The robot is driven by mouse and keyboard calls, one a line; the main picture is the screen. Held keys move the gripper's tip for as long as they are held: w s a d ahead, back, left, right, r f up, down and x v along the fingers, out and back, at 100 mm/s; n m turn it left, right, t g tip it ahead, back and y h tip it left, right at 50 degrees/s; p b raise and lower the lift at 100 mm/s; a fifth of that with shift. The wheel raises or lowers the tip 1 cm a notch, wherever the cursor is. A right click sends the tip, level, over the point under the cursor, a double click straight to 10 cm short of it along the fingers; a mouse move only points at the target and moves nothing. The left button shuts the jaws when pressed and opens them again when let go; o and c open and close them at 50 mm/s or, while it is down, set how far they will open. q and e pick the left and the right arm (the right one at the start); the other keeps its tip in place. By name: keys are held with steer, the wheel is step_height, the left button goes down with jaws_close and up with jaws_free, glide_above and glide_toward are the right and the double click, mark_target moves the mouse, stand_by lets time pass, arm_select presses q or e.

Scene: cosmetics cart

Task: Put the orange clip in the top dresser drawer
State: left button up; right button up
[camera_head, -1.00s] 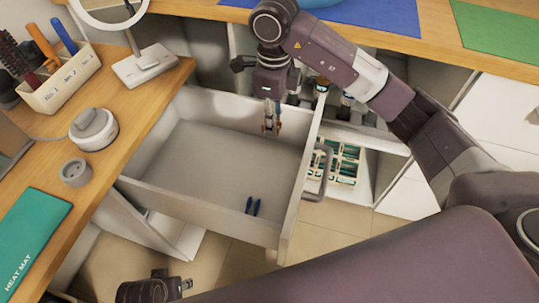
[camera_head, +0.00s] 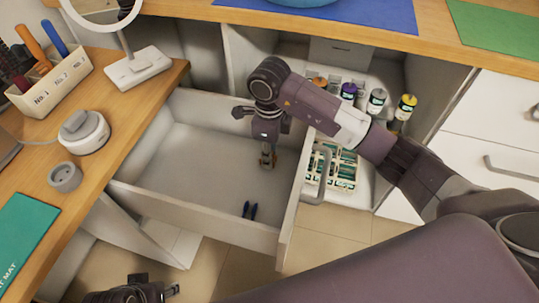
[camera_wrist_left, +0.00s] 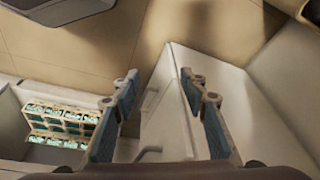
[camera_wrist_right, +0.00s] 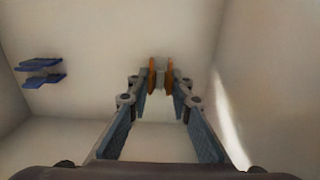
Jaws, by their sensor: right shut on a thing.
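The top dresser drawer (camera_head: 195,165) is pulled open in the head view. My right gripper (camera_head: 267,158) points down inside it, near its back right side. In the right wrist view my right gripper (camera_wrist_right: 161,88) is shut on the orange clip (camera_wrist_right: 153,76), which shows as two orange pieces with grey between them at the fingertips. The clip is close to the drawer bottom; I cannot tell whether it touches. My left gripper (camera_wrist_left: 160,74) is open and empty, outside the drawer over the floor. It shows only partly at the bottom of the head view (camera_head: 140,292).
A dark blue clip (camera_head: 250,210) lies in the drawer near its front; it also shows in the right wrist view (camera_wrist_right: 40,71). A low bin of small boxes (camera_head: 345,165) and several bottles (camera_head: 376,101) stand right of the drawer. A drawer handle (camera_head: 322,175) sticks out.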

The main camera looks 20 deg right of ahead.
steer(key=shift+f, duration=0.1)
steer(key=o, duration=0.8)
arm_select(q)
steer(key=shift+r, duration=0.35)
step_height(320, 180, down, 8)
steer(key=p, duration=0.2)
steer(key=shift+w+r, duration=0.15)
steer(key=shift+r, duration=0.05)
arm_select(e)
step_height(320, 180, up, 12)
steer(key=shift+r, duration=0.15)
arm_select(q)
steer(key=shift+d, duration=0.1)
